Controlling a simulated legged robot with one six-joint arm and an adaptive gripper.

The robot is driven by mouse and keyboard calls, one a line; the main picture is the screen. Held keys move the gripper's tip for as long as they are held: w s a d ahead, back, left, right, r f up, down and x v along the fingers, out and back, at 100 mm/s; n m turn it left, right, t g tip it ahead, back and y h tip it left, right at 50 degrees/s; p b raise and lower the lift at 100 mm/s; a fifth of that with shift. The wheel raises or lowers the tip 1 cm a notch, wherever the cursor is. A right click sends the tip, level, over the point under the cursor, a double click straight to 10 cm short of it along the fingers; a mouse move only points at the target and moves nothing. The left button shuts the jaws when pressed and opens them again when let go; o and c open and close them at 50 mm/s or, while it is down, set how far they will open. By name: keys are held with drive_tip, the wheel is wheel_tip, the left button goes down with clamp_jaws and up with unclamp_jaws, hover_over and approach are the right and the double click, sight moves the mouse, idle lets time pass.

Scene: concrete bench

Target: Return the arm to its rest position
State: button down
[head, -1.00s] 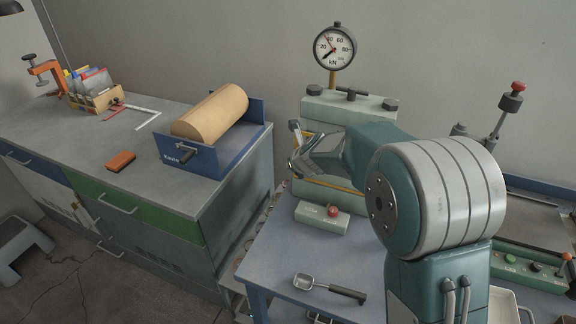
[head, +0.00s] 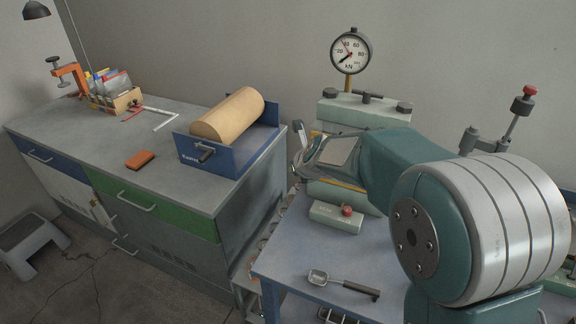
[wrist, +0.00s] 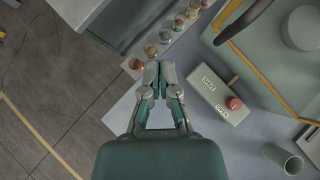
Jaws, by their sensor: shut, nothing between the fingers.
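My gripper (wrist: 159,72) is in the middle of the wrist view, its two fingers together with nothing between them. Below it in that view are the edge of the blue-grey table and the floor. In the head view my gripper (head: 299,152) is at the end of my teal arm, left of the press, and its tips are small and hard to make out. My arm is bent, with the large silver-banded joint close to the camera at right.
The press (head: 365,112) with a dial gauge stands behind my arm. A red-button box (head: 337,216) and a scoop (head: 343,285) lie on the table (head: 290,262). Several small jars (wrist: 165,37) line its edge. A cabinet holds a blue roll stand (head: 218,163).

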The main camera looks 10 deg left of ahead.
wheel_tip(320, 180, up, 2)
drive_tip(key=s+a, duration=0.2)
drive_tip(key=a, duration=0.1)
drive_tip(key=s+d+r+n+h, duration=0.1)
drive_tip(key=s+d+r+n, duration=0.3)
drive_tip(key=s+d+n, duration=0.35)
drive_tip(key=s+d+r+n+h, duration=0.1)
drive_tip(key=s+d+r+n, duration=0.3)
drive_tip(key=s+d+n, duration=0.35)
drive_tip(key=s+d+f+n+g+h, duration=0.1)
drive_tip(key=s+d+n, duration=0.4)
drive_tip(key=s+n, duration=0.2)
drive_tip(key=s+d+f+n+g+h, duration=0.1)
drive_tip(key=s+d+n, duration=0.5)
drive_tip(key=s, duration=0.3)
drive_tip(key=shift+s+f+n+h, duration=0.2)
drive_tip(key=shift+n+h, duration=0.2)
drive_tip(key=shift+n, duration=0.4)
